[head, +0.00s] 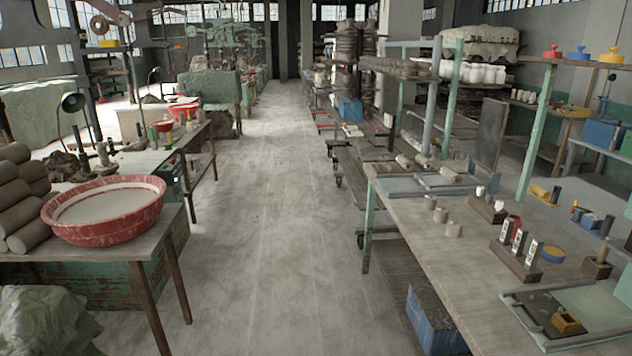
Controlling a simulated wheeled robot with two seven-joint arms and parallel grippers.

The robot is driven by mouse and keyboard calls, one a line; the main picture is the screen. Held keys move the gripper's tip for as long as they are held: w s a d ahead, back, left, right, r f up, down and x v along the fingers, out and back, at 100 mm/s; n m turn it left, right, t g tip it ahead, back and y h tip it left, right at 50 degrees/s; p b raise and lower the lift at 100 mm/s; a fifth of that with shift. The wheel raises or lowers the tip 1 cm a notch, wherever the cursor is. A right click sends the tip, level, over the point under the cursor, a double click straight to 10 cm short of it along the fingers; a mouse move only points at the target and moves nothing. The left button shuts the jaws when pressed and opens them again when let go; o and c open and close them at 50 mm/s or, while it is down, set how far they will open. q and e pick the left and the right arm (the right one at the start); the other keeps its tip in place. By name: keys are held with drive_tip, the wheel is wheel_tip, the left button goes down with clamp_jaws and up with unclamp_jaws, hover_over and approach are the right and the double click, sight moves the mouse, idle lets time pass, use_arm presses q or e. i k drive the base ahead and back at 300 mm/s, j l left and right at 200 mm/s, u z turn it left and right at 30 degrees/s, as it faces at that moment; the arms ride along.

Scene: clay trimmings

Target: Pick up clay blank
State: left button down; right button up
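No part named clay blank can be singled out for certain. Several grey-brown clay cylinders (20,205) lie stacked on the left table, beside a red basin. Small upright clay-coloured cylinders (454,229) stand on the right workbench, near its left edge. Two larger clay-coloured rolls (450,174) lie at or behind the far edge of that bench. Neither of my grippers shows in the head view.
The red basin (105,233) holds pale liquid or slip. The aisle floor (270,230) between the tables is clear.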

sight(453, 176)
drive_tip(key=i+z, duration=0.15)
drive_tip(key=i, duration=0.3)
drive_tip(key=i+j+z, duration=0.15)
drive_tip(key=i, duration=0.3)
drive_tip(key=i+j+z, duration=0.15)
drive_tip(key=i, duration=0.3)
drive_tip(key=i+j+z, duration=0.15)
drive_tip(key=i, duration=0.3)
drive_tip(key=i+j+z, duration=0.4)
drive_tip(key=i, duration=0.2)
drive_tip(key=j+z, duration=0.15)
drive_tip(key=i+j, duration=0.05)
drive_tip(key=j, duration=0.05)
